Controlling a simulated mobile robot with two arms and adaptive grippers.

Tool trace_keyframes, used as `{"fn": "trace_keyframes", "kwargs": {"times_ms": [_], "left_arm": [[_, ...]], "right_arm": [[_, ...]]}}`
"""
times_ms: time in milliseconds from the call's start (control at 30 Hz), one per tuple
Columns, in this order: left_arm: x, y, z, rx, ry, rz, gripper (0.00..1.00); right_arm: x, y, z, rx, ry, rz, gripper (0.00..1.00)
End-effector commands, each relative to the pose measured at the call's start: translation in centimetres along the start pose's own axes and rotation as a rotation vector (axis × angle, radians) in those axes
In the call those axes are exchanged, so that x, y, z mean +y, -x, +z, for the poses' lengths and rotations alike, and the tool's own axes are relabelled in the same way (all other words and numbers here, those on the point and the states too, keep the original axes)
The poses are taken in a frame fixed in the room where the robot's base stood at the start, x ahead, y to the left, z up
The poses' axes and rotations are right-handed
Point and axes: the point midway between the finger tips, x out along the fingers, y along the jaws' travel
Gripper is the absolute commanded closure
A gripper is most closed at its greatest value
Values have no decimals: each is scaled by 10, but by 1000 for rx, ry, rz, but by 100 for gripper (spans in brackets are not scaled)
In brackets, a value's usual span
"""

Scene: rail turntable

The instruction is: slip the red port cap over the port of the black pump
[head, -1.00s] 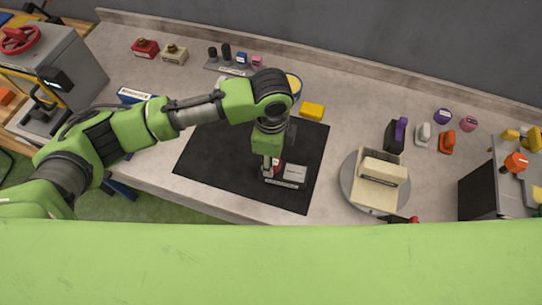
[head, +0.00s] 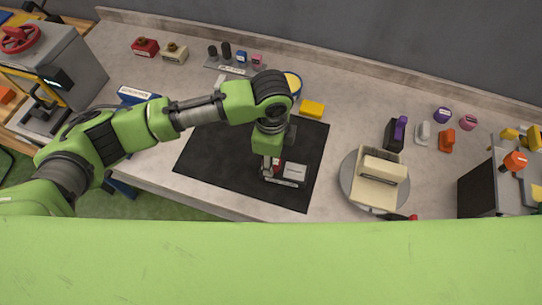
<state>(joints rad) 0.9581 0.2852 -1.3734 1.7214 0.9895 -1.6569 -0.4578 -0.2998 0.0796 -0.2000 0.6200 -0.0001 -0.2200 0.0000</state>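My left gripper (head: 268,168) points down over the black mat, at the left side of a low block (head: 294,172) with a pale top and a label on its front. A small red part (head: 277,161), possibly the red port cap, shows right beside the fingers. My arm hides much of it, and I cannot tell whether the fingers hold it or whether it sits on the block. I cannot make out for certain which thing is the black pump; a dark piece (head: 291,132) stands partly behind my wrist. My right gripper is not in view.
The black mat (head: 215,160) is otherwise clear. A yellow block (head: 312,109) and a blue-rimmed bowl (head: 293,82) stand behind it. A round turntable (head: 347,183) carries a cream housing (head: 380,182) at right. A black part with a purple top (head: 394,135) stands beyond.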

Motion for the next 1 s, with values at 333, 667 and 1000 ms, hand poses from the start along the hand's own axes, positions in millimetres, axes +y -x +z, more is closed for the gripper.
{"fn": "trace_keyframes", "kwargs": {"times_ms": [333, 667, 1000], "left_arm": [[0, -4, 0, 0, 0, 0, 47], [0, -3, 0, 0, 0, 0, 47], [-1, 48, -1, 2, -1, -5, 47]], "right_arm": [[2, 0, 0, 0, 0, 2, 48], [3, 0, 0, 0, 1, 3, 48], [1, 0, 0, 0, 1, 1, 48]]}}
